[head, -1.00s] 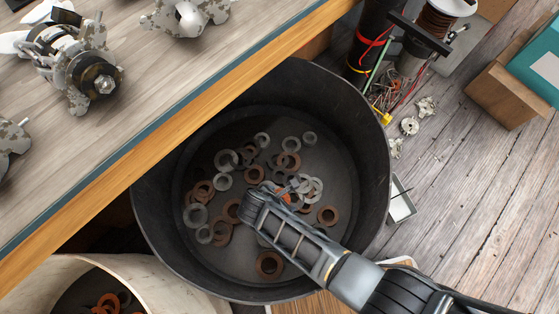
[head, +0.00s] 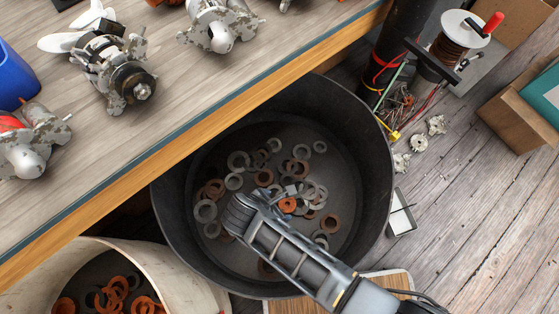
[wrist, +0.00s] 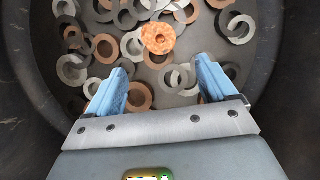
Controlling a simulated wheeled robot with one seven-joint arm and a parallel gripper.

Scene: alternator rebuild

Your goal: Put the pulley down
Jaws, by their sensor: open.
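An orange, round part with a knobbly rim and a centre hole, which looks like the pulley (wrist: 159,38), lies among rings in the large dark bin (head: 165,215). It also shows in the head view (head: 287,204), just beyond the end of my arm. My gripper (wrist: 160,66) is open, with its two blue fingers spread and nothing held between them. It is inside the bin's mouth, above the rings. The pulley is ahead of the fingertips and apart from them. In the head view my arm hides part of the bin floor and the fingers are hard to make out.
Many grey and rusty rings (head: 238,161) lie in the bin. A workbench (head: 140,165) overhangs its left side, holding alternator parts (head: 125,75) and a blue container (head: 12,75). A pale bin (head: 190,270) with orange parts stands lower left. A wire spool (head: 455,45) stands upper right.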

